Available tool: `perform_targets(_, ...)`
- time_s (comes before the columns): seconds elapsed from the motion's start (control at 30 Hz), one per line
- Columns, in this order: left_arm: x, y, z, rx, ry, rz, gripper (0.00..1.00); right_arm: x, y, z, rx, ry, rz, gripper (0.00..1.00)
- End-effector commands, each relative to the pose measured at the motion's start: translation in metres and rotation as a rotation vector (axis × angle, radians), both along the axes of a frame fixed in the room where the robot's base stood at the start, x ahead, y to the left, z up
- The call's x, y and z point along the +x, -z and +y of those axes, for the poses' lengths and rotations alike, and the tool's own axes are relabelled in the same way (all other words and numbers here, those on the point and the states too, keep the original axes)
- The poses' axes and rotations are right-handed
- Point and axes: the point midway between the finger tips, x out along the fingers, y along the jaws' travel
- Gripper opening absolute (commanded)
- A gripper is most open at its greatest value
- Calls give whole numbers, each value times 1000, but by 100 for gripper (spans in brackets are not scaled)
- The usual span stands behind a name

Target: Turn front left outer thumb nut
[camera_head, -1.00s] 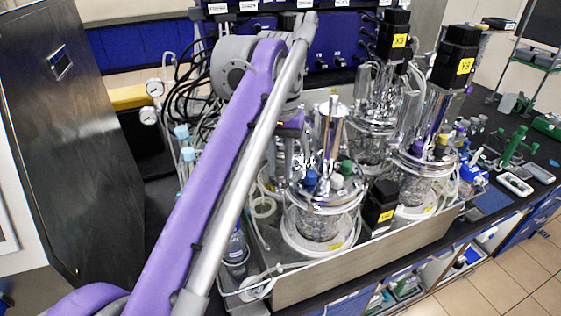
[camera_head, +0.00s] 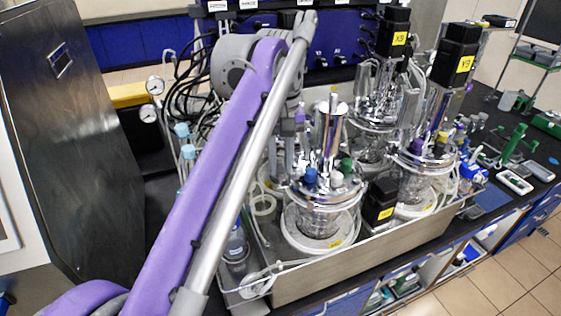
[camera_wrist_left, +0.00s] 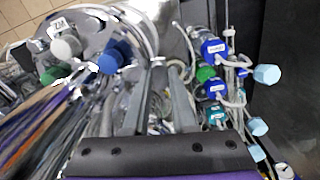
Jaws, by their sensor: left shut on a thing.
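The front left bioreactor (camera_head: 320,215) is a glass vessel with a shiny metal head plate and blue, white and green caps. My left gripper (camera_head: 281,178) points down at the left edge of that head plate. In the left wrist view its two grey fingers (camera_wrist_left: 167,68) reach to the plate's rim beside the blue cap (camera_wrist_left: 110,60). The gripper is shut on the small silver thumb nut (camera_wrist_left: 157,62) at the rim. The nut is mostly hidden by the fingers and is too small to see clearly in the head view. My right gripper is not in view.
Other vessels with black motors (camera_head: 452,55) stand behind and to the right. A short black motor block (camera_head: 381,200) stands right of the front vessel. A metal tray wall (camera_head: 370,255) runs along the front. Bottles with pale blue caps (camera_wrist_left: 266,74) and tubes crowd the gripper.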

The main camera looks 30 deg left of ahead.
Motion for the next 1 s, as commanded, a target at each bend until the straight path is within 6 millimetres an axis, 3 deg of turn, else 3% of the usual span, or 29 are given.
perform_targets(0.27, 0, -1, 0, 1, -2, -2, 0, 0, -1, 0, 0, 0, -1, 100)
perform_targets(0.3, 0, -1, 0, 1, -2, -2, 32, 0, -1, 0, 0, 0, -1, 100)
perform_targets(0.43, 0, -1, 0, 1, -1, -2, 55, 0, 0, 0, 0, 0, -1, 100)
perform_targets(0.77, 0, -2, 0, 0, 0, 0, 55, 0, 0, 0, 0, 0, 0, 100)
perform_targets(1.0, 0, -30, 0, 0, 0, 0, 55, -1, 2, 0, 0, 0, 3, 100)
